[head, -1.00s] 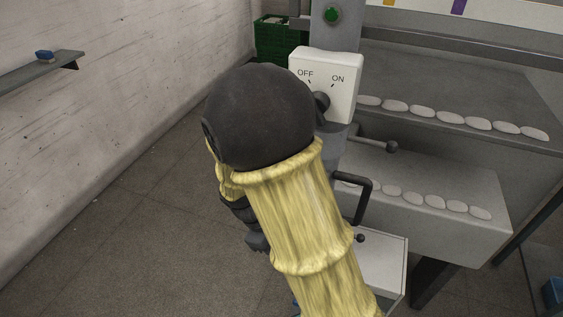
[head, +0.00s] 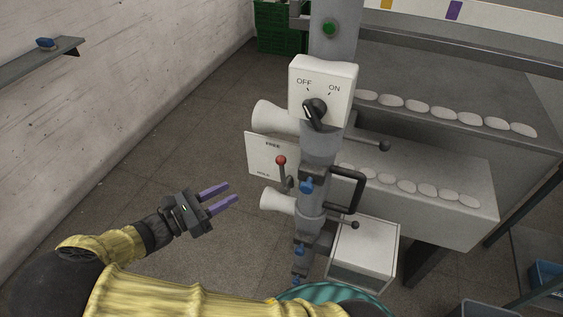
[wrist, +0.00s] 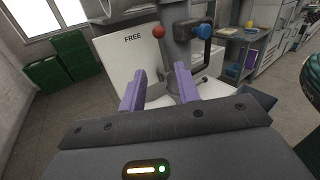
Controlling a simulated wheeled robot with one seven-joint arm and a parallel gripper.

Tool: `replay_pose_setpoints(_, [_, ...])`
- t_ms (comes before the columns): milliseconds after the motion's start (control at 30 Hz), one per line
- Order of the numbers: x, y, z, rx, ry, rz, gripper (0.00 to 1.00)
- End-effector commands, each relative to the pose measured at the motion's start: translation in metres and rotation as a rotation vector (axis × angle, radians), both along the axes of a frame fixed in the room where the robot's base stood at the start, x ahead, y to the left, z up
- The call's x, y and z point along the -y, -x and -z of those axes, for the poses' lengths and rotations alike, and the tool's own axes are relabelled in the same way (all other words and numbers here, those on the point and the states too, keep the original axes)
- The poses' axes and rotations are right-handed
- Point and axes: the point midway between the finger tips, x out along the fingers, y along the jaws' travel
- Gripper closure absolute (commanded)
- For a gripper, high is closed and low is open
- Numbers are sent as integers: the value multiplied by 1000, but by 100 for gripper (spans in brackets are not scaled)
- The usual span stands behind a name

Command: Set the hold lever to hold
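The hold lever has a red ball knob (head: 281,160) on a grey stem and points upward at the right edge of a white plate (head: 257,150). The plate reads FREE at the top and a word like HOLD, small and hard to read, below. In the wrist view the red knob (wrist: 158,31) is level with the word FREE on the plate (wrist: 118,72); the lower word does not show. My gripper (head: 231,193) is open and empty, left of and a little below the lever, apart from it. Its purple fingers (wrist: 160,72) point toward the machine.
The OFF/ON switch box (head: 322,88) sits above the lever on the grey post. White cones (head: 275,117) stick out left of the post. A black handle (head: 347,188) and blue knobs (head: 305,186) are close on the right. Floor left of the machine is clear.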

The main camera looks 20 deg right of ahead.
Motion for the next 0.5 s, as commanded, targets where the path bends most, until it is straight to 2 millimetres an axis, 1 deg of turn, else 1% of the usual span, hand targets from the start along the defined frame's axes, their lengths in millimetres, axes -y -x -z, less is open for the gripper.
replay_pose_setpoints(167, [2, 0, 0, -1, -3, 1, 68])
replay_pose_setpoints(267, [7, -2, 0, -2, -2, 2, 68])
replay_pose_setpoints(367, [17, -6, -1, -1, 0, 3, 68])
replay_pose_setpoints(500, [39, -13, -2, -1, 0, 6, 68])
